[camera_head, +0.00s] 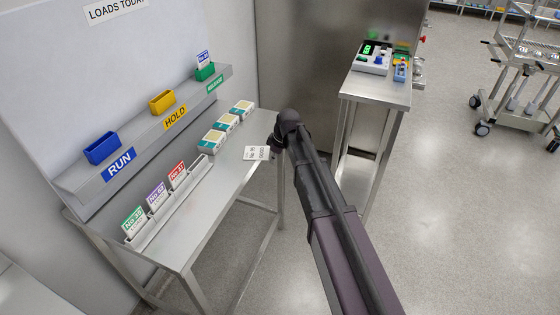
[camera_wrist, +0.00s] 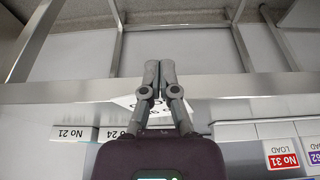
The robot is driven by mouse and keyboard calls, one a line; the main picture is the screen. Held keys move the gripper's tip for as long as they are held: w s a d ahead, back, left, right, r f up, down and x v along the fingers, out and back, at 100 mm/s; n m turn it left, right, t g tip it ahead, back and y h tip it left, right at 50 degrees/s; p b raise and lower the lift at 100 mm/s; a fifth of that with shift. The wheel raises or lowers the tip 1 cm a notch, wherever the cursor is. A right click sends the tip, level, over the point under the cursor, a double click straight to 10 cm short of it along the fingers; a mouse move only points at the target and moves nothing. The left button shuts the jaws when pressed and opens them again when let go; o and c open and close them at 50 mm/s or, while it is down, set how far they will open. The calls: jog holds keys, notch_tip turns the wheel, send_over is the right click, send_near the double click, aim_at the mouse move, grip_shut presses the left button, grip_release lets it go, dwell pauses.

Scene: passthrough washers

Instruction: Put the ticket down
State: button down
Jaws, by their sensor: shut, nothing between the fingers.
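A loose white ticket (camera_head: 257,153) with dark print lies at the right edge of the steel table (camera_head: 190,232). I cannot tell whether it overhangs the edge. In the wrist view the ticket (camera_wrist: 127,103) is partly covered by my gripper (camera_wrist: 159,66). The two fingers are together with nothing between them, over the table edge. In the head view my arm reaches to the right of the ticket, and the fingertips are hard to make out there.
A rack (camera_head: 170,207) on the table holds green, purple and red tickets. Several labelled boxes (camera_head: 226,123) stand behind it. A wall shelf carries a blue bin (camera_head: 102,148), a yellow bin (camera_head: 162,102) and a green bin (camera_head: 205,72) with a ticket. A side table (camera_head: 385,90) holds devices.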

jog(key=shift+a, duration=0.2)
jog(key=shift+w+a, duration=0.3)
jog(key=shift+a, duration=0.4)
jog(key=shift+w+a, duration=0.25)
jog(key=shift+a, duration=0.4)
jog(key=shift+d, duration=0.1)
jog(key=d, duration=0.1)
jog(key=p, duration=1)
send_near(266, 156)
jog(key=d, duration=0.1)
jog(key=s+d, duration=0.1)
jog(key=d, duration=0.1)
jog(key=shift+s+d, duration=0.25)
jog(key=shift+s, duration=0.05)
